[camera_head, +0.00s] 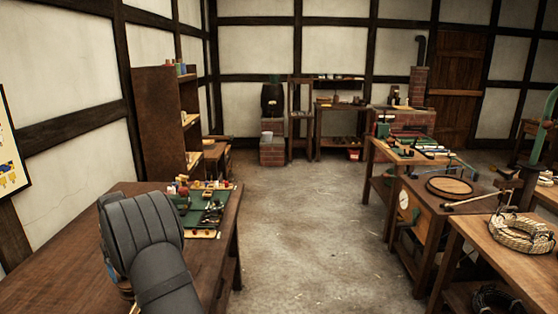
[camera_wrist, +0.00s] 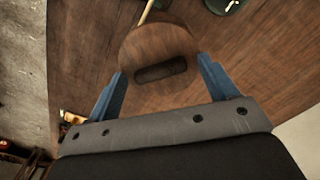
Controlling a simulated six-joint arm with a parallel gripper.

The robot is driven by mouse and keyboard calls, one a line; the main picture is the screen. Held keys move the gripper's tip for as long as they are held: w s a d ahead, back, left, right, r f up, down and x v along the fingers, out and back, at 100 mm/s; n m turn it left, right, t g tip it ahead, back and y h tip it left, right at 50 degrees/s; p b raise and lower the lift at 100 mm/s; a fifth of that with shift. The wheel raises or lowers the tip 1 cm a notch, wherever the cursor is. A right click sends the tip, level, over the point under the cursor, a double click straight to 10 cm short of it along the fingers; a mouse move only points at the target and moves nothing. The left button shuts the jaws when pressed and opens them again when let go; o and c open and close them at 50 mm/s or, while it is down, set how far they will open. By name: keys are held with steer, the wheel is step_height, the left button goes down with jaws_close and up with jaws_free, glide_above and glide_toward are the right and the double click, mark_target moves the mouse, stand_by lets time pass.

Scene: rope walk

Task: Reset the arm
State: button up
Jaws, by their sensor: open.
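My gripper (camera_wrist: 160,66) shows in the wrist view with its two blue fingers spread apart and nothing clamped between them. A brown wooden piece (camera_wrist: 160,42) with a rounded outline and a dark slot lies beyond and between the fingertips; I cannot tell how far below them it is. The wooden table top (camera_wrist: 265,60) lies behind it. In the head view my dark grey arm hangs over the left wooden table (camera_head: 60,255) and hides most of the gripper.
A green mat (camera_head: 196,222) with several small tools and coloured items lies on the left table, right of my arm. A shelf unit (camera_head: 155,115) stands behind. Workbenches, one with a coiled rope (camera_head: 522,233), stand on the right. The floor (camera_head: 300,230) between is clear.

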steer(key=m, duration=0.8)
steer(key=shift+m, duration=0.4)
steer(key=shift+r, duration=2.5)
